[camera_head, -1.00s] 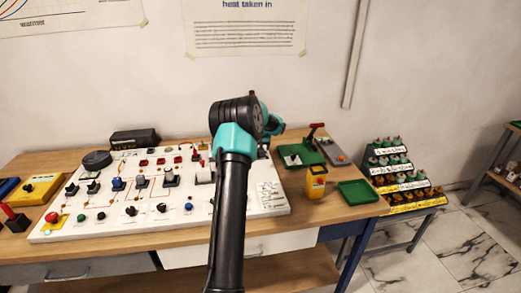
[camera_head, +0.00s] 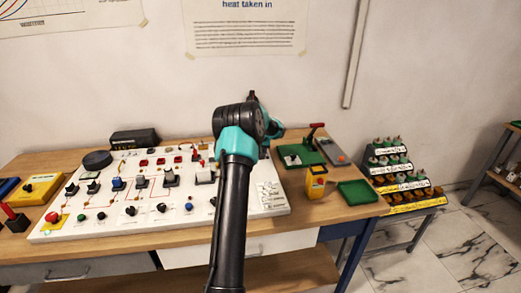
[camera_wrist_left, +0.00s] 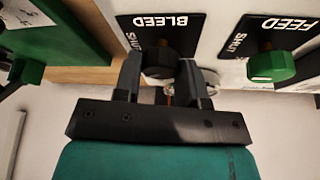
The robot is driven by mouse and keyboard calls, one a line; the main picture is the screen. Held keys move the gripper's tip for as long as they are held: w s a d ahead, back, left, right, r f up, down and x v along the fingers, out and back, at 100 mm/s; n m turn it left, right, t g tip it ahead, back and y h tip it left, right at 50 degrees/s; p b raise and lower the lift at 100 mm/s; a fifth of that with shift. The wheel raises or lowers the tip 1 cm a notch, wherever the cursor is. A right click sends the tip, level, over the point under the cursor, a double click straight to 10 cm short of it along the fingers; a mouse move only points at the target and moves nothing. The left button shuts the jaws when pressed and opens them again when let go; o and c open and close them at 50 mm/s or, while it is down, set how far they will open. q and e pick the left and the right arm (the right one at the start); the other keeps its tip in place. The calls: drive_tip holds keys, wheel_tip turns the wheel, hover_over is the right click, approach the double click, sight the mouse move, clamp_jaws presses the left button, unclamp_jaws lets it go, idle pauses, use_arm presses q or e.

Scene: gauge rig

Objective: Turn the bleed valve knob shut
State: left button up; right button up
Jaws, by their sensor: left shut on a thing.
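The black bleed valve knob (camera_wrist_left: 160,60) shows in the left wrist view, in front of a black plate lettered BLEED (camera_wrist_left: 178,22) with SHUT at its side. My left gripper (camera_wrist_left: 163,70) has one finger on each side of this knob and is shut on it. In the head view my left arm rises in front of the board's right part; its teal wrist is partly visible behind the dark joint, and the fingers and the bleed knob are hidden there. The knob's exact pointing direction is hard to tell. My right gripper is not in view.
A green knob (camera_wrist_left: 271,66) by the FEED plate (camera_wrist_left: 290,30) is close beside. The white board (camera_head: 110,226) carries several switches and knobs. Right of it are a green base with a red-handled lever (camera_head: 315,130), a yellow container (camera_head: 316,180) and a green tray (camera_head: 358,191).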

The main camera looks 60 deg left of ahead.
use_arm(q)
drive_tip(key=shift+c, duration=0.5)
drive_tip(key=shift+m, duration=0.5)
drive_tip(key=shift+s+m+t+h, duration=0.1)
drive_tip(key=shift+m+t+h, duration=0.35)
drive_tip(key=shift+m, duration=0.75)
drive_tip(key=shift+m+t+h, duration=0.25)
drive_tip(key=shift+m+h, duration=0.3)
drive_tip(key=shift+m, duration=0.65)
drive_tip(key=o, duration=0.9)
